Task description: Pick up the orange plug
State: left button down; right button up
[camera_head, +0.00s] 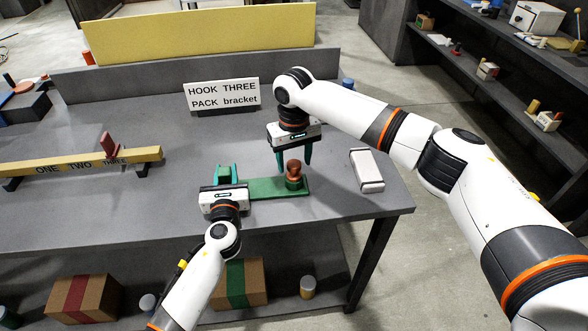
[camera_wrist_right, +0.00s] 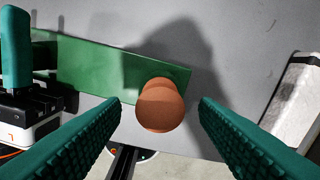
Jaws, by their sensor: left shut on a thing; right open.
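The orange plug (camera_head: 294,169) stands upright near the right end of a green plate (camera_head: 264,190) on the grey table. It shows a dark green lower part in the head view. In the right wrist view the plug (camera_wrist_right: 160,106) is seen from above, between and beyond the fingertips. My right gripper (camera_head: 292,164) is open above and around the plug's position, with no contact visible. My left gripper (camera_head: 228,176) is shut at the left end of the green plate (camera_wrist_right: 110,78), apparently holding it; the grip point is partly hidden.
A white block (camera_head: 367,170) lies right of the plug, near the table's right edge. A sign (camera_head: 222,96) reading "HOOK THREE PACK bracket" stands behind. A yellow bar (camera_head: 80,162) marked ONE TWO THREE is at the left. Boxes (camera_head: 238,284) sit below.

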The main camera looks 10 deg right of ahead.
aim_at(294, 163)
pick_arm(q)
jog(key=shift+f, duration=0.15)
pick_arm(e)
jog(key=shift+f, duration=0.95)
jog(key=c, duration=1.1)
jog(key=shift+o, duration=0.2)
notch_tip(294, 163, up, 15)
pick_arm(q)
jog(key=c, duration=1)
grip_release()
pick_arm(e)
jog(key=shift+w, duration=0.1)
